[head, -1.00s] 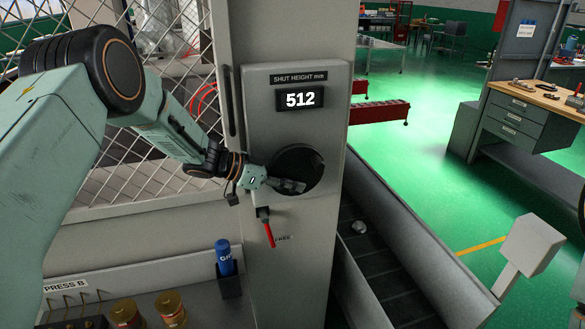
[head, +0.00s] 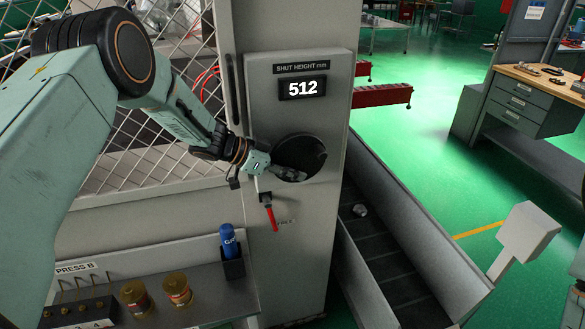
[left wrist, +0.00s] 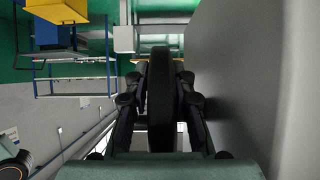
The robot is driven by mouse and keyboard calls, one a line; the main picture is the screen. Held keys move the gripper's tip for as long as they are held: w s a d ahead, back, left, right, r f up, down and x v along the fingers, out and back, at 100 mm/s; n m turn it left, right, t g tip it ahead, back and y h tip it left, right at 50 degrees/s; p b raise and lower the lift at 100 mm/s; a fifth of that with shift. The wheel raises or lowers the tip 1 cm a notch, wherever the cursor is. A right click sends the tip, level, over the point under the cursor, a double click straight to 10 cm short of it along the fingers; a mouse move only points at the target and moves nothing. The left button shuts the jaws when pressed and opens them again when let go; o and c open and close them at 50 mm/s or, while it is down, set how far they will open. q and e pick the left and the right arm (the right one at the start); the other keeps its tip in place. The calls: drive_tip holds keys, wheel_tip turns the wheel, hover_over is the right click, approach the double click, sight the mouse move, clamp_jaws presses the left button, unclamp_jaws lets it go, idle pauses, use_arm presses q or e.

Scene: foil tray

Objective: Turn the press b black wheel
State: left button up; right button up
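The press B black wheel (head: 312,149) is a round dark disc on the front of the grey press column, below a display reading 512. My left gripper (head: 292,173) is at the lower left part of the wheel in the head view. In the left wrist view the wheel's rim shows edge-on as a dark upright band (left wrist: 160,100). The fingers of my left gripper (left wrist: 160,78) lie on both sides of this band, angled in and close against it. The exact contact is dark and hard to see. My right gripper is not in view.
A red-handled lever (head: 269,214) hangs just below my left gripper. A blue bottle (head: 228,241) and two brass-coloured cans (head: 177,289) stand on the lower shelf. A wire mesh guard (head: 130,140) is behind my left arm. A chute (head: 400,240) runs down at the right.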

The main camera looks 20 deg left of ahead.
use_arm(q)
drive_tip(key=o, duration=0.4)
drive_tip(key=shift+c, duration=0.2)
drive_tip(key=shift+r, duration=0.15)
drive_tip(key=shift+a+r, duration=0.15)
drive_tip(key=shift+a, duration=0.1)
drive_tip(key=v, duration=1.1)
drive_tip(key=shift+s, duration=0.2)
drive_tip(key=shift+a, duration=0.1)
drive_tip(key=shift+a, duration=0.1)
